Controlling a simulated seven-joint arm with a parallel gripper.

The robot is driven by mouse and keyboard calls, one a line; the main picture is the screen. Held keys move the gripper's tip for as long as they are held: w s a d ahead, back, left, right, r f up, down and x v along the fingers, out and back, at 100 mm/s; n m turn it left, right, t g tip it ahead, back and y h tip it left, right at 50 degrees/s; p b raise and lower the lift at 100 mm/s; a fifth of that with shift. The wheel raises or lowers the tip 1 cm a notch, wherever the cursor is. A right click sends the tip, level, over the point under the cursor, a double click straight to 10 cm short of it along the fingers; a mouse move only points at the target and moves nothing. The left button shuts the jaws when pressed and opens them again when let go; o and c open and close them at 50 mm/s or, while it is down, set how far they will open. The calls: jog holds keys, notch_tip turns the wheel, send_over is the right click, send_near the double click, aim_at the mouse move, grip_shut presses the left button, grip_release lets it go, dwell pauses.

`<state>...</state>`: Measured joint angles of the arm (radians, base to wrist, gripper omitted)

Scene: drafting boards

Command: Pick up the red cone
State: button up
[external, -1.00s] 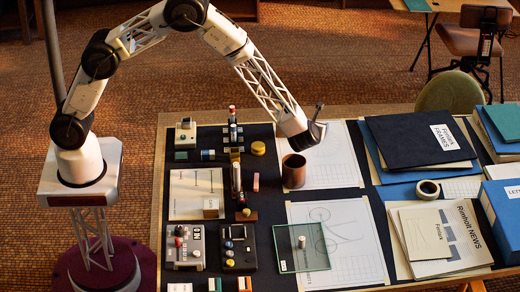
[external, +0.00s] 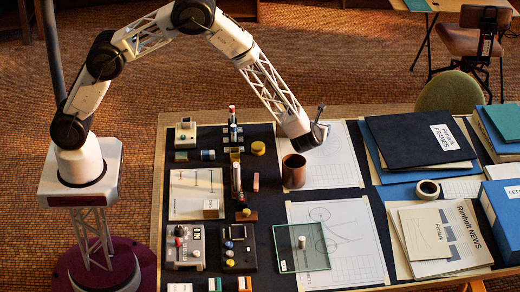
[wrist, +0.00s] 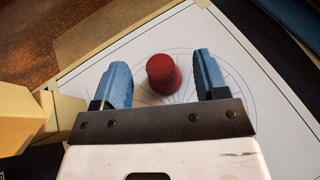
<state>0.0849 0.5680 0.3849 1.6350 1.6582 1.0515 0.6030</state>
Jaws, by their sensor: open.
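The red cone (wrist: 163,74), with a flat blunt top, stands on a white sheet with a line drawing (wrist: 258,105) in the wrist view. My gripper (wrist: 163,72) is open. Its two blue fingers lie to the left and right of the cone in the picture, with a gap on each side. The cone looks untouched. In the external view my gripper (external: 320,130) hangs over the upper drawing sheet (external: 338,165), just above and right of a brown open cylinder. I cannot make out the cone there.
The brown cylinder (external: 294,171) stands close below my gripper. A glass plate (external: 302,258) with a small pale cylinder lies nearer the front. Folders (external: 410,140) are stacked at right, and several small devices fill the left. Tan blocks (wrist: 25,115) show left of the fingers.

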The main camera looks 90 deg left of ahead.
jog(key=shift+x, duration=0.9)
jog(key=c, duration=1)
jog(key=shift+r, duration=0.1)
jog(key=shift+r, duration=4.9)
